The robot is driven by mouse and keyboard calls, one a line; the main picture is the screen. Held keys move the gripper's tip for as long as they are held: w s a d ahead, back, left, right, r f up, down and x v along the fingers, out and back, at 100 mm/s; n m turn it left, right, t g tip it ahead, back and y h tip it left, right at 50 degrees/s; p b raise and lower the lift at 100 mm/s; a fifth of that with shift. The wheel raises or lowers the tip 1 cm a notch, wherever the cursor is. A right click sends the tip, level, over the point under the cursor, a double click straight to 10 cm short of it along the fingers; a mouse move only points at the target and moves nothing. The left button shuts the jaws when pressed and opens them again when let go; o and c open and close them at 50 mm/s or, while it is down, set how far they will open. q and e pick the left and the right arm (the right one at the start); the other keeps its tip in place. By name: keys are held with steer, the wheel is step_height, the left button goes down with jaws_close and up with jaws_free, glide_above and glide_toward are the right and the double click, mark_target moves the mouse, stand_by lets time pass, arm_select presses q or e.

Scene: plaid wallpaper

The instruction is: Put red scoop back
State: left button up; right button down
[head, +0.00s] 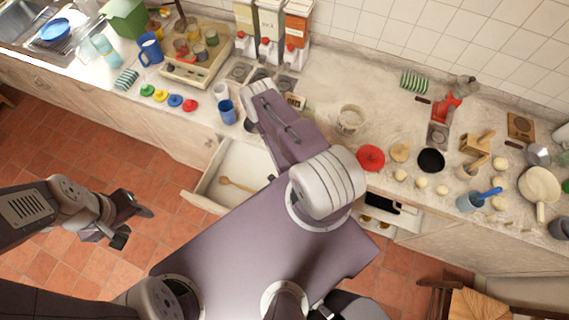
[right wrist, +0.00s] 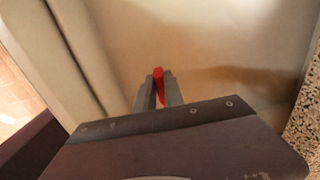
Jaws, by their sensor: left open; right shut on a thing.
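My right gripper (right wrist: 158,98) is shut on the red scoop (right wrist: 158,86) in the right wrist view; only a small red part shows between its fingers. It points into the open drawer (right wrist: 205,50), over a pale, bare inside surface. Whether the scoop touches the bottom, I cannot tell. In the head view the drawer (head: 204,190) is pulled out below the counter, with a wooden spoon (head: 237,184) in it. My right arm hides the drawer's right part, and the right gripper and scoop do not show there. My left gripper (head: 133,224) is open and empty over the tiled floor.
The counter above the drawer holds a blue cup (head: 227,111), a red lid (head: 371,158), a black bowl (head: 431,160), and dispensers (head: 271,30) at the back. A second opening (head: 376,214) shows right of my arm. The floor (head: 120,160) left of the drawer is clear.

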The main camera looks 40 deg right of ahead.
steer(key=w+f, duration=0.1)
steer(key=w+b, duration=0.1)
steer(key=shift+w+a+f, duration=0.3)
steer(key=shift+w+f, duration=0.05)
steer(key=shift+w+a, duration=0.1)
steer(key=shift+w, duration=0.2)
step_height(320, 180, down, 4)
steer(key=b, duration=0.4)
steer(key=shift+s+f, duration=0.15)
steer(key=shift+f, duration=0.05)
steer(key=shift+r, duration=0.25)
steer(key=shift+f, duration=0.2)
steer(key=c, duration=1.4)
jaws_free()
steer(key=shift+r, duration=0.1)
steer(key=shift+c, duration=0.2)
arm_select(q)
step_height(320, 180, down, 6)
steer(key=shift+r, duration=0.2)
